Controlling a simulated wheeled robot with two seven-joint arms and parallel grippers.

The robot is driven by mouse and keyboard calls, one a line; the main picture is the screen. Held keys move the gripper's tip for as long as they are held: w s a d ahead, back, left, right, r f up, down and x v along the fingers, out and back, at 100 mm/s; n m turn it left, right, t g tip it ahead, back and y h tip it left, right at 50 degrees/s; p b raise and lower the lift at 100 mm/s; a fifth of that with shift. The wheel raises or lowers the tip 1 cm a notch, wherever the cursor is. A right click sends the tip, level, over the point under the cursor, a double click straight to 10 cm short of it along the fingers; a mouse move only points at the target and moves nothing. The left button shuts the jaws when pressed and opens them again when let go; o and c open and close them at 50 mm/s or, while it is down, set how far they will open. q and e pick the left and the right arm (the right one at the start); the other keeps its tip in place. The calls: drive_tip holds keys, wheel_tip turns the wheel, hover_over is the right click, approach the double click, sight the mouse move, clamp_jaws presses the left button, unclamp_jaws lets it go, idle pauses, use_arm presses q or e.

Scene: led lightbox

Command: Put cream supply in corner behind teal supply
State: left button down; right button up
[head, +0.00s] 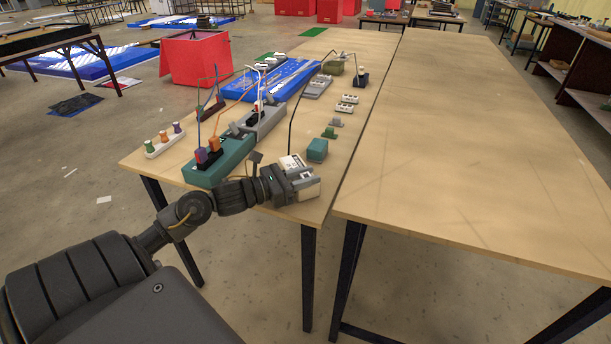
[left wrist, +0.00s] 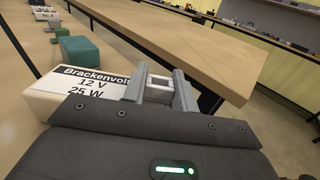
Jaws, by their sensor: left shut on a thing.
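The cream supply (head: 309,190) is a pale box with a printed label, at the near edge of the left table. In the left wrist view the cream supply (left wrist: 45,103) reads "Brackenvolt 12 V 25 W". My left gripper (head: 303,177) reaches over it from the left. In the left wrist view its fingers (left wrist: 162,88) are closed on a pale squarish part at the box's right; the fingers hide the join. A small teal box (head: 317,150) stands just behind it. A longer teal block (head: 220,162) lies to the left. My right gripper is out of view.
A black cable (head: 291,125) runs back from near the cream supply. Several small green, grey and white parts (head: 336,122) line the right side behind the small teal box. A grey block (head: 265,122) and blue panel (head: 270,80) lie further back. The right table (head: 470,130) is bare.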

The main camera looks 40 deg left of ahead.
use_arm(q)
drive_tip(key=c, duration=1.5)
unclamp_jaws()
drive_tip(key=o, duration=0.4)
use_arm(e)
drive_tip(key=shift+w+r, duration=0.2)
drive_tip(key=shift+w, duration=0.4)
use_arm(q)
drive_tip(key=shift+s+a+f, duration=0.1)
drive_tip(key=shift+s+a, duration=0.15)
drive_tip(key=shift+s, duration=0.3)
drive_tip(key=b+v, duration=0.1)
drive_tip(key=v, duration=0.8)
drive_tip(key=shift+s+a, duration=0.1)
drive_tip(key=shift+s, duration=0.15)
drive_tip(key=shift+s+a, duration=0.3)
drive_tip(key=shift+s, duration=0.25)
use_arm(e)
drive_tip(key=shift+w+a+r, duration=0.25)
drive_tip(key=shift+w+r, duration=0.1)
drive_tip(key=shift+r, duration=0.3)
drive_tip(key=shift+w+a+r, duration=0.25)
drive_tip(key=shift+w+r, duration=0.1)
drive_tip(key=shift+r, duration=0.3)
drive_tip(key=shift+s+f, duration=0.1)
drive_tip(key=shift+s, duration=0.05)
